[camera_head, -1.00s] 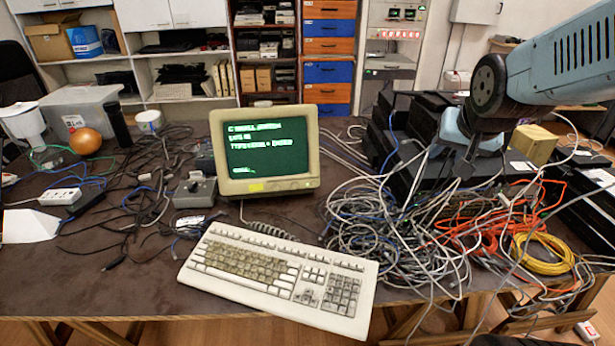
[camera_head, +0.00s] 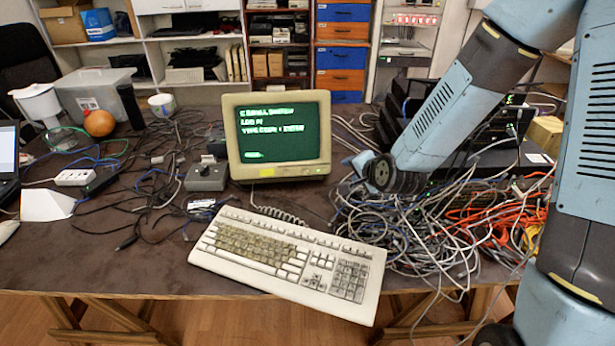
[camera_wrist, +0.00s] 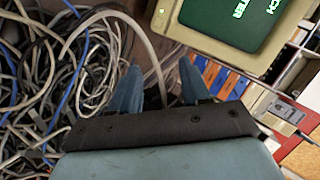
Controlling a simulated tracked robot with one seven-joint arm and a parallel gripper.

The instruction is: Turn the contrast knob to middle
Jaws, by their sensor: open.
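The old beige monitor (camera_head: 228,150) stands at the middle of the table, its screen lit with green text. Small controls (camera_head: 307,172) show on its lower right bezel; which one is the contrast knob, and its setting, are too small to tell. My gripper (camera_head: 350,163) is just right of the monitor's lower right side, low over the cables. In the wrist view my gripper (camera_wrist: 158,82) is open, two blue fingers apart with nothing held between them. The monitor (camera_wrist: 200,38) is at the upper right there, beyond the fingertips.
A tangle of grey and blue cables (camera_head: 400,225) lies below and right of my gripper. A beige keyboard (camera_head: 285,265) lies in front of the monitor. A grey box (camera_head: 206,178) stands to its left. Black equipment (camera_head: 490,165) stands at the right.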

